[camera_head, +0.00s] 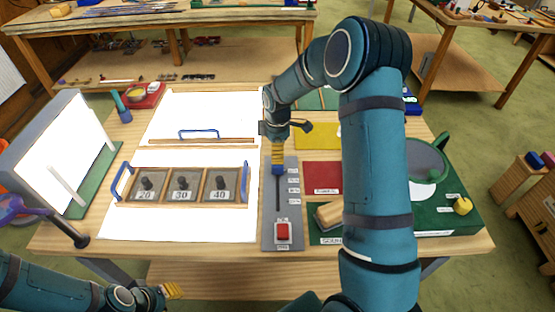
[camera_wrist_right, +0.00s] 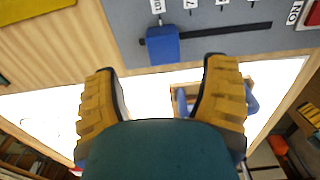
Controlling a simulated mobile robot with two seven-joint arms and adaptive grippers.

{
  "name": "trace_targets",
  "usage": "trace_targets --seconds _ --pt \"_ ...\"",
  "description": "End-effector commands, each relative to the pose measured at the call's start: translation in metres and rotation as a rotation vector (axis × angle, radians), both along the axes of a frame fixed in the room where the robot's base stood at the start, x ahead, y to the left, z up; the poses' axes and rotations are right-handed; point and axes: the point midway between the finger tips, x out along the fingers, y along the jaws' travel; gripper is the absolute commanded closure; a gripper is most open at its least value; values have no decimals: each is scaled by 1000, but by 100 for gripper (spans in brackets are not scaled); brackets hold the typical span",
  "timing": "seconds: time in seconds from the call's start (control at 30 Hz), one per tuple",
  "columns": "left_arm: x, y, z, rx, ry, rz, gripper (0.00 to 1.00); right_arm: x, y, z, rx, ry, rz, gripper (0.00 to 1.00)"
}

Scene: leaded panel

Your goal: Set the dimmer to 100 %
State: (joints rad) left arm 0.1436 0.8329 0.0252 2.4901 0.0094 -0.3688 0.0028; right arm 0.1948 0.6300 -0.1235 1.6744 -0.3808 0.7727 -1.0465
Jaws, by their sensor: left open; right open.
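The dimmer is a grey panel (camera_head: 267,225) with a long dark slot and small white labels along it. Its blue slider knob (camera_head: 278,170) is at the far end of the slot, away from the red switch. The right wrist view shows the blue knob (camera_wrist_right: 162,45) near the slot's left end, beside a label I cannot read surely. My right gripper (camera_head: 277,150) is over the knob. In the wrist view its yellow fingers (camera_wrist_right: 158,65) are wide apart and empty, with the knob just beyond the tips. My left gripper (camera_head: 168,292) is low at the front edge, empty.
The red switch (camera_head: 282,232) sits at the panel's near end. A wooden tray (camera_head: 183,204) with weights labelled 20, 30 and 40 lies on the lit panel to the left. Red and yellow glass pieces (camera_head: 320,176) lie to the right, partly behind my right arm.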

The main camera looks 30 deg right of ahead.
Motion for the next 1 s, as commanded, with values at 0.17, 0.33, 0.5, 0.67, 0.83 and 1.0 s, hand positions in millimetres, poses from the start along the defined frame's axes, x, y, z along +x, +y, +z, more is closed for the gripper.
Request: trace_targets --seconds 0.17,0.33,0.5,0.67,0.83,1.0 --pt "0 0 0 0 0 0 66 1 0 33 -1 -4 0 27" --pt "0 0 0 0 0 0 66 1 0 50 0 -2 0 27" --pt "0 0 0 0 0 0 66 0 0 54 0 0 0 27" --pt "0 0 0 0 0 0 66 0 0 54 0 0 0 27" --pt "0 0 0 0 0 0 66 0 0 54 0 0 0 27" --pt "0 0 0 0 0 0 66 0 0 53 0 0 0 27"
